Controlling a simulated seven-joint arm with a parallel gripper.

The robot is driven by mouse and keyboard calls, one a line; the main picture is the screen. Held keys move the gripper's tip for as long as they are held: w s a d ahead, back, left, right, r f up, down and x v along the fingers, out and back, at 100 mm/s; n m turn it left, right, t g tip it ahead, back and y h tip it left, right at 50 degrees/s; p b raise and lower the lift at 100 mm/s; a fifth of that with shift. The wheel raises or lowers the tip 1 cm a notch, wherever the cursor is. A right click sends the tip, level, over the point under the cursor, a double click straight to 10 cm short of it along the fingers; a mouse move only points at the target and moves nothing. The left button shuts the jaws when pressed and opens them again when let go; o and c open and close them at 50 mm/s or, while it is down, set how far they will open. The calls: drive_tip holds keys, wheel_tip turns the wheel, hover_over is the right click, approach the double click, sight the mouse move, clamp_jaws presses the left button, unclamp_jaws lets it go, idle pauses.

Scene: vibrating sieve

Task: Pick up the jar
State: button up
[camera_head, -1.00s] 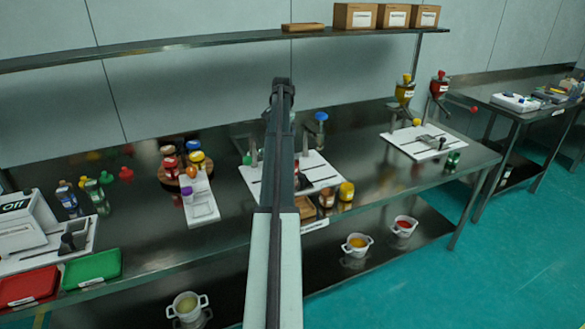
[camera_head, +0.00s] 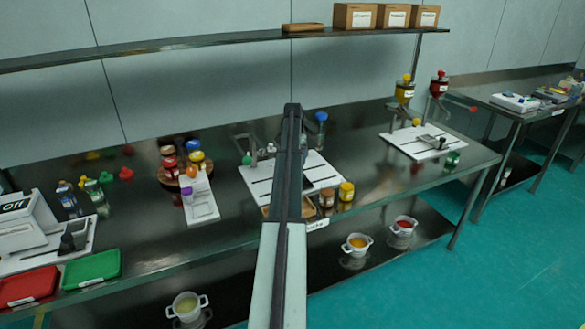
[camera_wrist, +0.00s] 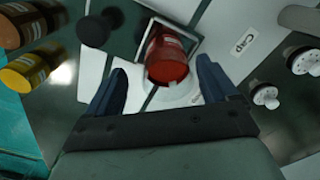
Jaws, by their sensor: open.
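In the wrist view a red jar (camera_wrist: 167,58) with a pale label sits in a square grey-edged recess of a white plate. My gripper (camera_wrist: 162,68) is open. Its two blue fingers are spread to the left and right of the jar, with a gap on each side. The jar's far end lies a little beyond the fingertips. In the head view my arm covers the middle of the bench, and neither this jar nor my fingers can be made out there.
White nozzle-like parts (camera_wrist: 265,96) are at right. In the head view, a shelf (camera_head: 200,41) runs above the bench.

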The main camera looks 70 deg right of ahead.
drive_tip(key=shift+w+d+f, duration=0.15)
drive_tip(key=shift+d+f, duration=0.05)
drive_tip(key=shift+f, duration=1.1)
drive_tip(key=shift+w+d+f, duration=0.15)
drive_tip(key=shift+f, duration=1.1)
drive_tip(key=shift+c, duration=0.2)
drive_tip(key=shift+r, duration=0.1)
drive_tip(key=c, duration=1.1)
